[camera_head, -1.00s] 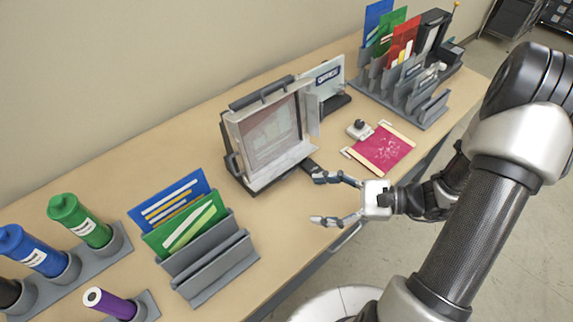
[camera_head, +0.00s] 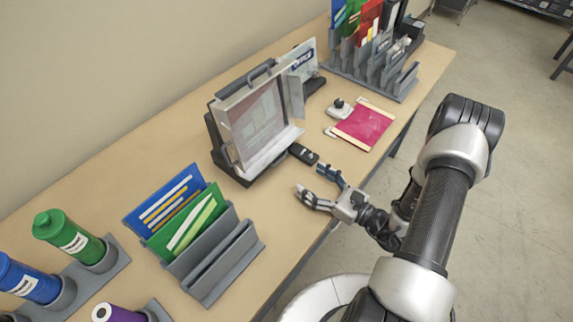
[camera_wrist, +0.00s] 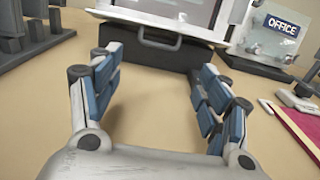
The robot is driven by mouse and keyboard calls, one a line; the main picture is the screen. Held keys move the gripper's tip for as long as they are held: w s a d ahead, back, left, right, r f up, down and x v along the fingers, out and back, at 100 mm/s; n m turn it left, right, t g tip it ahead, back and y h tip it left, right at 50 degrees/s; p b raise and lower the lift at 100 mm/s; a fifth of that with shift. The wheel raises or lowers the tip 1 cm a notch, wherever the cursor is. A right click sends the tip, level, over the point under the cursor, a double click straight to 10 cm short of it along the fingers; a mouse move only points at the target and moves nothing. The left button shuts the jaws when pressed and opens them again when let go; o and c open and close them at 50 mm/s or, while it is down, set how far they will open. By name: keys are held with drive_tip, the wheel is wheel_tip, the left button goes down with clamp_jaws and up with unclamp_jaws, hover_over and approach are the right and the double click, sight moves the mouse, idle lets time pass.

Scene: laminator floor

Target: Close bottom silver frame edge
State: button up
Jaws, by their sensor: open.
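The laminator-like device with silver frame edges (camera_head: 262,118) stands upright on the table in the head view. Its bottom silver frame edge (camera_head: 272,152) sticks out toward the front as a folded-out ledge, and a side flap (camera_head: 294,98) stands out at the right. In the wrist view the bottom edge (camera_wrist: 165,30) shows at the top, above a dark base with a handle. My gripper (camera_head: 317,185) is open and empty, low over the table in front of the device. It also shows in the wrist view (camera_wrist: 158,80), its fingers apart and not touching the device.
A dark box (camera_head: 303,153) lies just beyond my gripper. A red sheet (camera_head: 364,125) and a small grey tool (camera_head: 340,108) lie to the right. A grey rack (camera_head: 225,255) with coloured folders stands left. An office sign (camera_wrist: 281,26) stands behind.

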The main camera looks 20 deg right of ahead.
sight(281, 160)
drive_tip(key=b+x, duration=0.1)
drive_tip(key=x, duration=0.9)
drive_tip(key=shift+r, duration=0.1)
drive_tip(key=c, duration=0.8)
